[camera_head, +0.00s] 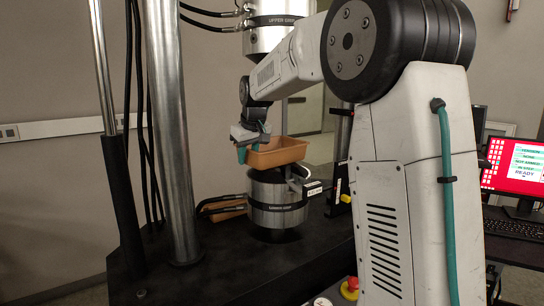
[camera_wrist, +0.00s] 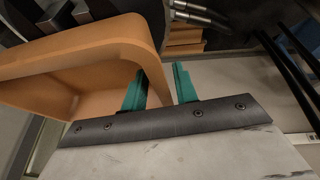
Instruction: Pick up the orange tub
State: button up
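The orange tub (camera_head: 283,153) is an open, shallow, rectangular box. In the head view it sits right above the lower grip cylinder (camera_head: 278,211); I cannot tell whether it rests on it. My gripper (camera_head: 252,151), with teal fingers, is at the tub's left end, pointing down. In the wrist view the tub (camera_wrist: 85,55) fills the left side, and its wall passes between the two fingers of my gripper (camera_wrist: 160,84). One finger is inside the tub and one outside.
A thick metal column (camera_head: 168,130) stands left of the tub, with black hoses beside it. The upper grip (camera_head: 277,30) hangs above. A wooden-looking brown object (camera_head: 229,209) lies left of the lower grip; orange-brown blocks (camera_wrist: 185,38) show in the wrist view. A red-screened monitor (camera_head: 515,168) stands right.

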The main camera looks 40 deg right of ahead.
dwell(0.3)
grip_shut()
jog(key=shift+r, duration=0.1)
